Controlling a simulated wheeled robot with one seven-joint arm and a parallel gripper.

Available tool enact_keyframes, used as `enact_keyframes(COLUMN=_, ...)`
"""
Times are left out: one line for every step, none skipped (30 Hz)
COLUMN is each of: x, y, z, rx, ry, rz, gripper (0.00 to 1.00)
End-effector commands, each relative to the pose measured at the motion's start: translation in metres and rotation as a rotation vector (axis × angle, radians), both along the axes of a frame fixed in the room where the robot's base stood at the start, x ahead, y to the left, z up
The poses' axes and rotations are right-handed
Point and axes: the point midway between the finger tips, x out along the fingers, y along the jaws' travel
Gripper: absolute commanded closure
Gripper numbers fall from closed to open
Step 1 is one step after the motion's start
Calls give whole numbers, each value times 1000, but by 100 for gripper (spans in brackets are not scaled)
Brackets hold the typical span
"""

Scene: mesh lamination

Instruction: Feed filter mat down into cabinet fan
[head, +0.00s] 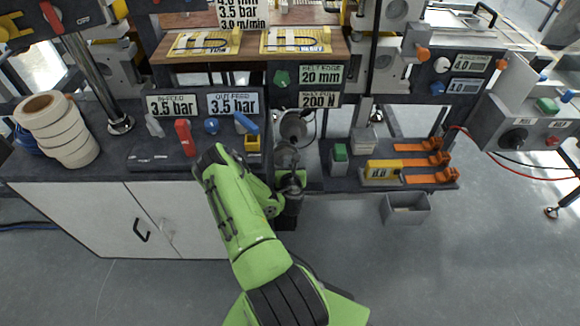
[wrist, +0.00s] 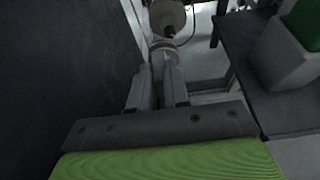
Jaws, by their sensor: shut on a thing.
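My gripper (wrist: 160,72) points away from the camera between a dark cabinet side and a dark shelf. Its two fingers are close together and shut on a small pale, rounded piece (wrist: 163,47), seen only in part at the tips. I cannot tell if this piece is the filter mat. Just beyond it is a larger pale grey round body (wrist: 167,16) with a dark centre; it may be the fan, but I cannot tell. In the head view this grey round body (head: 295,126) stands beyond my gripper (head: 287,168), whose fingers are largely hidden. No mat is clearly recognisable.
A dark-topped cabinet (head: 110,180) with white doors stands left of my arm. A dark low shelf (head: 345,180) at right holds a green-topped block (head: 340,157) and several orange-handled clamps (head: 425,160). A grey bin (head: 405,208) is on the floor. The front floor is clear.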

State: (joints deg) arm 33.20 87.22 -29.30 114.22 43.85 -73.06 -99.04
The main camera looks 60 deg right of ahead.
Motion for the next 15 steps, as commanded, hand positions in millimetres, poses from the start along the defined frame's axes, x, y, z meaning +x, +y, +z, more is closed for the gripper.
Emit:
enact_keyframes(x=-1, y=0, z=-5, rx=-3, ry=-2, rz=-2, gripper=100)
enact_keyframes(x=-1, y=1, z=-6, rx=-6, ry=-4, rz=-1, gripper=100)
enact_keyframes(x=-1, y=1, z=-6, rx=-10, ry=-5, rz=-1, gripper=100)
enact_keyframes(x=-1, y=2, z=-6, rx=-12, ry=-6, rz=-1, gripper=100)
enact_keyframes(x=-1, y=2, z=-6, rx=-14, ry=-6, rz=-1, gripper=100)
enact_keyframes(x=-2, y=3, z=-6, rx=-16, ry=-8, rz=-2, gripper=100)
enact_keyframes(x=-2, y=3, z=-6, rx=-18, ry=-8, rz=-2, gripper=100)
enact_keyframes(x=-2, y=4, z=-6, rx=-20, ry=-10, rz=-2, gripper=100)
enact_keyframes(x=-3, y=4, z=-6, rx=-22, ry=-11, rz=-1, gripper=100)
enact_keyframes(x=-3, y=5, z=-6, rx=-25, ry=-11, rz=-1, gripper=100)
enact_keyframes(x=-3, y=6, z=-6, rx=-26, ry=-13, rz=0, gripper=100)
enact_keyframes(x=-4, y=7, z=-6, rx=-26, ry=-14, rz=-1, gripper=100)
enact_keyframes(x=-3, y=7, z=-10, rx=-27, ry=-13, rz=0, gripper=100)
enact_keyframes(x=-3, y=7, z=-14, rx=-26, ry=-12, rz=0, gripper=100)
enact_keyframes(x=-3, y=7, z=-19, rx=-27, ry=-11, rz=1, gripper=100)
